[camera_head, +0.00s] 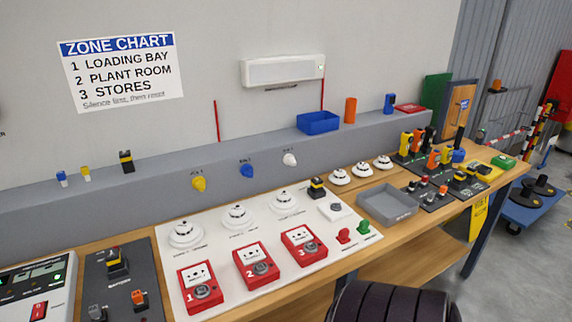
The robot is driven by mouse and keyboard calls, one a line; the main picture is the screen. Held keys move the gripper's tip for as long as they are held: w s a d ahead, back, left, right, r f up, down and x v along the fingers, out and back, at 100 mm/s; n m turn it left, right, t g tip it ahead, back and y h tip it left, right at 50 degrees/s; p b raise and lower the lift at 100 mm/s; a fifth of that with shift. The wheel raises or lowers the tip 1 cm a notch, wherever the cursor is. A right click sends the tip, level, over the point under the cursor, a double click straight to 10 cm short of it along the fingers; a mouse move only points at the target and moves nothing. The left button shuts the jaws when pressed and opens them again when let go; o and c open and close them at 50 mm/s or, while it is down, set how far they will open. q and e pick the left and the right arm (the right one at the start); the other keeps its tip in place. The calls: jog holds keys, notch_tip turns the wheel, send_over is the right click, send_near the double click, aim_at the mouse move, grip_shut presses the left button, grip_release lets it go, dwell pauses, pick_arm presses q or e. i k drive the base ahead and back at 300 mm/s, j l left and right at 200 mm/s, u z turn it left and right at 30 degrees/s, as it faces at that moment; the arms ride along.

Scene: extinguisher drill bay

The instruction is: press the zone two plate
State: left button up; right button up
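The zone two plate is the red call point marked 2 (256,265), with a white face and a grey round part at its lower front. It sits on a white panel (222,297) on the bench, in the middle of a row of three. The red call point marked 1 (200,287) is to its left and the one marked 3 (304,246) to its right. Nothing covers or touches the zone two plate. No gripper fingers show in the head view. A black ribbed part at the bottom edge, right of centre, cannot be identified for sure.
White round detectors (238,217) stand behind the call points. A grey tray (387,207) and red and green knobs (344,236) are to the right. Dark control panels (122,285) lie to the left. A zone chart (121,72) hangs on the wall, listing 2 as plant room.

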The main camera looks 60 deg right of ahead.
aim_at(251, 255)
jog(key=z, duration=1.65)
